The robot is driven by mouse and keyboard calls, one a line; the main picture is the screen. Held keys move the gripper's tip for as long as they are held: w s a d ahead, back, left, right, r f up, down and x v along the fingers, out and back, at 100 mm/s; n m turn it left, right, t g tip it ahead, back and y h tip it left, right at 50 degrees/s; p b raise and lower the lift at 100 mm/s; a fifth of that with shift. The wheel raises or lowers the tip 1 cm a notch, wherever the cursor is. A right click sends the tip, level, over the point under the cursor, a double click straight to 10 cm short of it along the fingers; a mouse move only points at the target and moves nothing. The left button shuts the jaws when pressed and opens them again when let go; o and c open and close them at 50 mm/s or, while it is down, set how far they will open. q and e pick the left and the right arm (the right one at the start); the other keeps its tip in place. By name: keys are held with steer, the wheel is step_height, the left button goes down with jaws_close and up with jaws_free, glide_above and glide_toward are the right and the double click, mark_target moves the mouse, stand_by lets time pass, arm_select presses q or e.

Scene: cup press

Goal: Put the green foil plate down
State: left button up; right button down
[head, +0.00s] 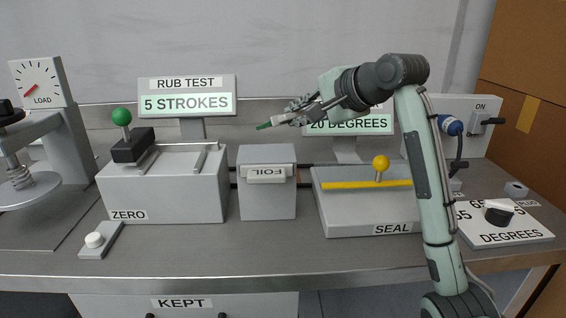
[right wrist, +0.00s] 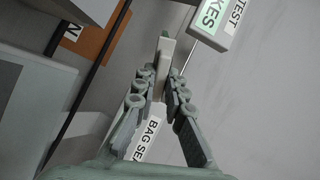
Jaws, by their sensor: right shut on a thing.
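My right gripper (head: 290,117) is raised above the bench, between the rub test sign and the 20 degrees sign, with its fingers pointing left. It is shut on a pale block (head: 279,120). The green foil plate (head: 263,126) shows as a small green edge at the far end of this block, seen nearly edge-on and held in the air. My left gripper is not in view.
Below the gripper stands the grey foil box (head: 267,205). Left of it are the zero block (head: 165,190) with a green-knobbed slider (head: 122,117) and the load press (head: 35,130). Right is the seal unit (head: 350,222) with a yellow bar. The bench front (head: 250,255) is mostly clear.

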steer(key=shift+w+f, duration=0.15)
steer(key=shift+f, duration=0.1)
step_height(320, 180, down, 7)
steer(key=shift+f, duration=0.6)
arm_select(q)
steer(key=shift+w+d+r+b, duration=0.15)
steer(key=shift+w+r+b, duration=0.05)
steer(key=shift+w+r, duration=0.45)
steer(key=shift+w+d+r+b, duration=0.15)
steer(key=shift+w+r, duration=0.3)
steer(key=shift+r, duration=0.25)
arm_select(e)
steer(key=shift+f, duration=0.75)
steer(key=c, duration=1.7)
jaws_free()
steer(key=shift+c, duration=0.2)
